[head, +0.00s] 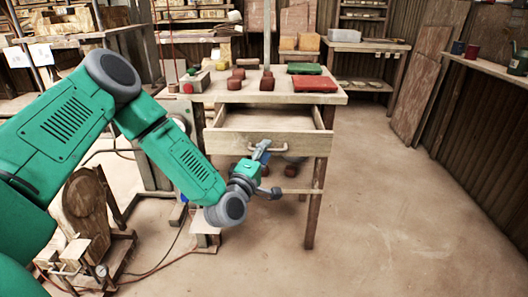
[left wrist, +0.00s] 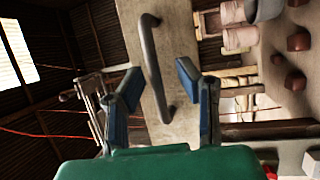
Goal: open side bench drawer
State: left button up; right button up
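The side bench (head: 240,95) stands at the centre of the head view. Its wooden drawer (head: 225,140) is partly pulled out, and a strip of its inside shows behind the front panel. A metal bar handle (head: 285,148) is on the drawer front. My left gripper (head: 267,170) is in front of the handle. In the left wrist view its two blue-padded fingers (left wrist: 158,72) are apart, with the handle (left wrist: 150,50) appearing between them and neither finger seen closed on it. Whether the handle lies within the fingers' depth is unclear. My right gripper is out of view.
Red blocks (head: 267,82), a red tray (head: 313,84) and a green tray (head: 304,69) lie on the bench top. A wooden rig with a gauge (head: 90,250) stands at lower left. The floor (head: 390,220) right of the bench is clear.

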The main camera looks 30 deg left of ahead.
pick_arm(q)
jog(key=v, duration=1.1)
jog(key=shift+s+a, duration=0.25)
jog(key=shift+a+f, duration=0.1)
jog(key=shift+f, duration=0.05)
jog(key=s+d+f+m+g+h+p, duration=0.4)
jog(key=s+d+f+m+g+h, duration=0.25)
jog(key=d+f+m+g, duration=0.4)
jog(key=s+a+f+m+g+y+p, duration=0.1)
jog(key=s+f+m+g, duration=0.2)
jog(key=s, duration=0.7)
jog(key=s+a+f+m+g+y+p, duration=0.1)
jog(key=s+m+g, duration=0.4)
jog(key=s, duration=0.6)
notch_tip(320, 180, down, 3)
jog(key=shift+a+r+m+g+y+p, duration=0.2)
jog(key=shift+m+g+y+p, duration=0.2)
jog(key=shift+m+y, duration=0.2)
